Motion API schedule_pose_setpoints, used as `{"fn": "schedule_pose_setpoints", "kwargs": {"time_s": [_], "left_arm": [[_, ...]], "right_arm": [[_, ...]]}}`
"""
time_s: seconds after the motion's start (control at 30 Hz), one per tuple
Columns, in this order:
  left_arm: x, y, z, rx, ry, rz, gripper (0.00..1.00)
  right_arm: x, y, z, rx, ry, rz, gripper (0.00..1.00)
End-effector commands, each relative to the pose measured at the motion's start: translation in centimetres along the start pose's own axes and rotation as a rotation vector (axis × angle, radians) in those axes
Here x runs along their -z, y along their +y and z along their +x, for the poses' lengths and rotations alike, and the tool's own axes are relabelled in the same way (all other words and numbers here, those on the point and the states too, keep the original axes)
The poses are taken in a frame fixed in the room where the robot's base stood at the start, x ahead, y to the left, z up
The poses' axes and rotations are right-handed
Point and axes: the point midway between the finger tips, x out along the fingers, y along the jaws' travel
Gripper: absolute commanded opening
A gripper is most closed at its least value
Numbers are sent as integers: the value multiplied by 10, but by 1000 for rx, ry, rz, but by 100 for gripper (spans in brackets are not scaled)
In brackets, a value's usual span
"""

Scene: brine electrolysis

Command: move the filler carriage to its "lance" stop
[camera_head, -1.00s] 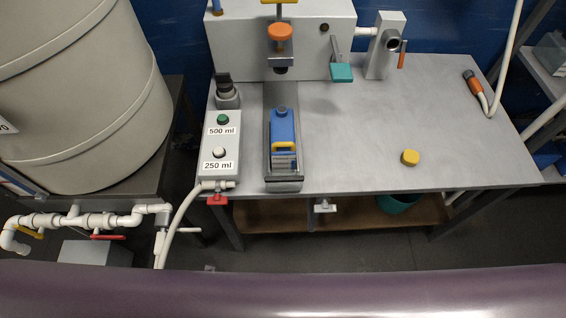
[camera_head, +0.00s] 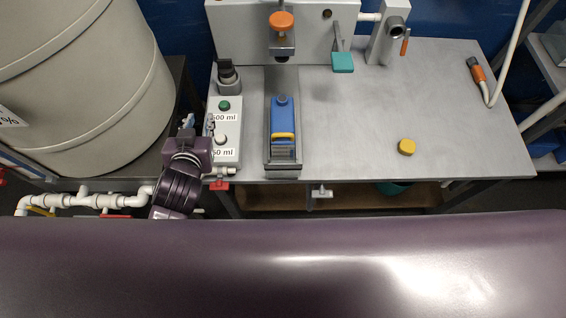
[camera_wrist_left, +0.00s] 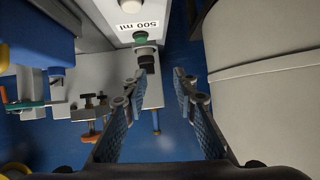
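The blue body with a yellow handle (camera_head: 283,128), which looks like the filler carriage, sits near the front end of a dark grey rail (camera_head: 283,172) on the bench. Behind it, over the rail's back end, hangs a fitting with an orange knob (camera_head: 281,21). My left gripper (camera_head: 200,124) is over the left edge of the button box, left of the carriage and apart from it. In the left wrist view the two fingers (camera_wrist_left: 159,85) are spread with nothing between them. A blue shape (camera_wrist_left: 38,45) at left there may be the carriage. No stop label is legible. My right gripper is not shown.
The button box (camera_head: 229,151) has a green and a white button and 500 ml and 250 ml labels, partly covered by my gripper. A large beige tank (camera_head: 85,90) stands left. The bench's right half is mostly clear.

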Motion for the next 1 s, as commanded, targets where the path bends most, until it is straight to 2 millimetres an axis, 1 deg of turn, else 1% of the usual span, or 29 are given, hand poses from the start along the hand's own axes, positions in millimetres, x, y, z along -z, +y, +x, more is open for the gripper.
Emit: {"fn": "schedule_pose_setpoints", "kwargs": {"time_s": [0.03, 0.07, 0.1, 0.13, 0.17, 0.2, 0.27, 0.3, 0.37, 0.4, 0.43, 0.47, 0.5, 0.57, 0.6, 0.67, 0.7, 0.77, 0.8, 0.83, 0.87, 0.9, 0.97, 1.0], "left_arm": [[39, 10, 3, -22, 124, -8, 26], [63, 18, 3, -44, 202, -15, 26], [94, 30, 0, -81, 306, -22, 26], [118, 42, -5, -117, 384, -23, 26], [139, 55, -12, -160, 459, -24, 26], [165, 74, -22, -226, 554, -18, 26], [197, 105, -43, -342, 678, 2, 26], [212, 128, -58, -429, 748, 23, 26], [227, 163, -83, -570, 830, 67, 26], [230, 187, -100, -670, 868, 107, 26], [229, 204, -112, -746, 886, 139, 26], [226, 221, -123, -823, 897, 176, 26], [217, 242, -137, -925, 898, 233, 26], [196, 270, -154, -1070, 868, 327, 26], [178, 285, -162, -1160, 830, 398, 26], [145, 301, -168, -1278, 740, 511, 26], [121, 308, -168, -1343, 663, 591, 26], [83, 310, -162, -1412, 521, 713, 26], [58, 306, -156, -1440, 413, 793, 26], [40, 300, -148, -1448, 327, 849, 26], [22, 293, -140, -1447, 238, 903, 26], [3, 280, -128, -1431, 123, 968, 26], [-21, 257, -110, -1384, -39, 1047, 26], [-33, 241, -99, -1345, -135, 1088, 26]], "right_arm": [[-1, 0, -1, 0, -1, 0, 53], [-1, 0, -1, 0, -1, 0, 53], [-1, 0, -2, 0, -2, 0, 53], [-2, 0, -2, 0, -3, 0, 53], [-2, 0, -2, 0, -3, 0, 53], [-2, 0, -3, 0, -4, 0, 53], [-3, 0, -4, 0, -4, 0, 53], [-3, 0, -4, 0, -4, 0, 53], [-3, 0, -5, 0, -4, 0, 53], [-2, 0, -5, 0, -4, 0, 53], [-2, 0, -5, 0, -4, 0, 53], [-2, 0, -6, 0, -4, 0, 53], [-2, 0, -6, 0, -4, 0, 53], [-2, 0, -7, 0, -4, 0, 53], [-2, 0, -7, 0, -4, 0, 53], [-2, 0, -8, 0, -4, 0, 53], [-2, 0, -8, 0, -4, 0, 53], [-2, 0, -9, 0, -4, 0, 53], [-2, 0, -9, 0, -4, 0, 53], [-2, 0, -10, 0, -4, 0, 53], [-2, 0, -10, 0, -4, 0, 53], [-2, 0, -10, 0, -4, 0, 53], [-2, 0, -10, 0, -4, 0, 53], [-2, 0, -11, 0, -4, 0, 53]]}}
